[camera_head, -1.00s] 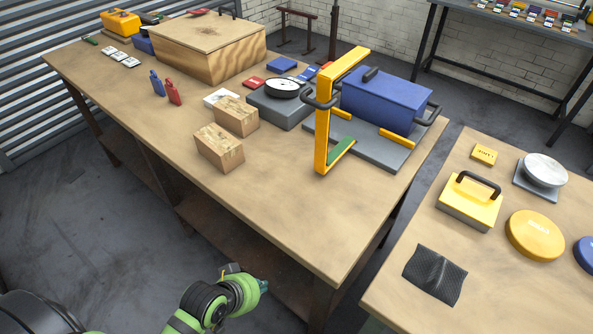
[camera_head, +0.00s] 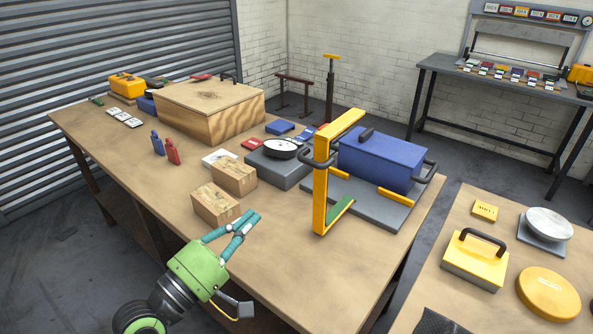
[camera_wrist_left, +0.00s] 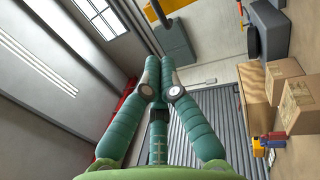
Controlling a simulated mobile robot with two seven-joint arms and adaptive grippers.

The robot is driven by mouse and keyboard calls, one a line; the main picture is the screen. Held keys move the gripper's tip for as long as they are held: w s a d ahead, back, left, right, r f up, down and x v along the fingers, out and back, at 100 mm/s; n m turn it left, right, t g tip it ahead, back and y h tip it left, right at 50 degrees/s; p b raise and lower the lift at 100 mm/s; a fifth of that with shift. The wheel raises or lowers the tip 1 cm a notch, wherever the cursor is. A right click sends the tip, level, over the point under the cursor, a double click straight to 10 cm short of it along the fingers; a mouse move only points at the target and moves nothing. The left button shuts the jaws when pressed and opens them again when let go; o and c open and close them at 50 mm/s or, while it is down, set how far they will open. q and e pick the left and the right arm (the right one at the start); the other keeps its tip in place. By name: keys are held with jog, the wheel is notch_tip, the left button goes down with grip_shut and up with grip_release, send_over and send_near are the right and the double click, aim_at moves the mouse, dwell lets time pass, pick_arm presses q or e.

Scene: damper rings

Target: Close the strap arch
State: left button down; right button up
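The yellow strap arch (camera_head: 320,189) stands upright in the head view at the front left of a grey base plate (camera_head: 372,212). A blue box (camera_head: 381,160) with dark handles sits on the plate, behind and right of the arch's post. My right gripper is out of view.
Two wooden blocks (camera_head: 216,203) lie just beyond my left gripper. The tabletop (camera_head: 277,261) before the arch is clear.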

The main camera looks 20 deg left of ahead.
pick_arm(q)
jog(key=p+x, duration=0.4)
jog(key=x, duration=1)
jog(key=shift+r+p, duration=0.3)
jog(key=shift+p, duration=0.1)
jog(key=shift+a+r, duration=0.1)
jog(key=shift+a, duration=0.1)
